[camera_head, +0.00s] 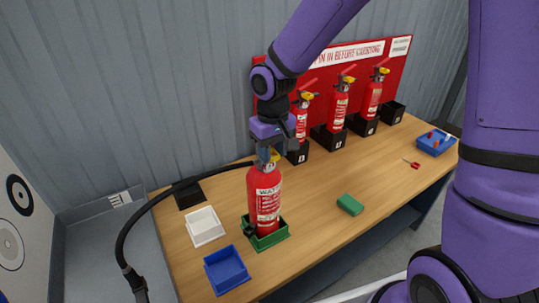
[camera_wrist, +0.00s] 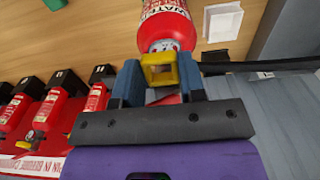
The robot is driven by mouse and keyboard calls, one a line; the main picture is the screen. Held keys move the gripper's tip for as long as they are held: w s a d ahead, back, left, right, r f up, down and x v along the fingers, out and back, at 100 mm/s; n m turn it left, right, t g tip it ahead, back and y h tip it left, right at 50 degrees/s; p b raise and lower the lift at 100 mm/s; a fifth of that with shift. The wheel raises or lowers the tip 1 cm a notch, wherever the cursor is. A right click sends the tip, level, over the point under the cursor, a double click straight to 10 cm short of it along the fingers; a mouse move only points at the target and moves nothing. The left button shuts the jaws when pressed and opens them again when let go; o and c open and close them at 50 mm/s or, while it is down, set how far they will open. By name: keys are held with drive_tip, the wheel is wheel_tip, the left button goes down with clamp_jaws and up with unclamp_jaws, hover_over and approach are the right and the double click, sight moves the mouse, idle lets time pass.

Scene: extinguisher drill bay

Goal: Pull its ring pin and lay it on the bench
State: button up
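A red fire extinguisher (camera_head: 264,197) labelled WATER stands upright in a green tray (camera_head: 270,240) on the bench (camera_head: 320,195). Its red body (camera_wrist: 166,25) also shows in the wrist view, with a yellow part (camera_wrist: 159,70) at its top. My gripper (camera_head: 267,156) is at the top of this extinguisher. In the wrist view its two blue-grey fingers (camera_wrist: 160,82) lie on either side of the yellow part and appear to press on it. A bit of red shows between the fingers. I cannot make out the ring pin; the gripper hides much of the extinguisher's head.
A black hose (camera_head: 150,205) arcs to the left. A white tray (camera_head: 205,226) and a blue tray (camera_head: 227,269) lie left of the green one. More extinguishers (camera_head: 339,104) stand in black holders behind. A green block (camera_head: 350,205) lies right, with bare bench around it.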

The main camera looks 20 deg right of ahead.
drive_tip(key=c, duration=0.5)
drive_tip(key=shift+s, duration=0.1)
drive_tip(key=shift+s+d+f, duration=0.1)
drive_tip(key=shift+s+d, duration=0.15)
drive_tip(key=shift+s, duration=0.5)
drive_tip(key=shift+s+d+r, duration=0.1)
drive_tip(key=shift+s+d, duration=0.1)
drive_tip(key=shift+s, duration=0.6)
drive_tip(key=shift+s+d+f, duration=0.1)
drive_tip(key=shift+s+d, duration=0.15)
drive_tip(key=shift+s, duration=0.5)
drive_tip(key=shift+s, duration=0.1)
drive_tip(key=shift+s+d, duration=0.2)
drive_tip(key=shift+s, duration=0.5)
drive_tip(key=shift+s+d, duration=0.2)
drive_tip(key=shift+s, duration=0.45)
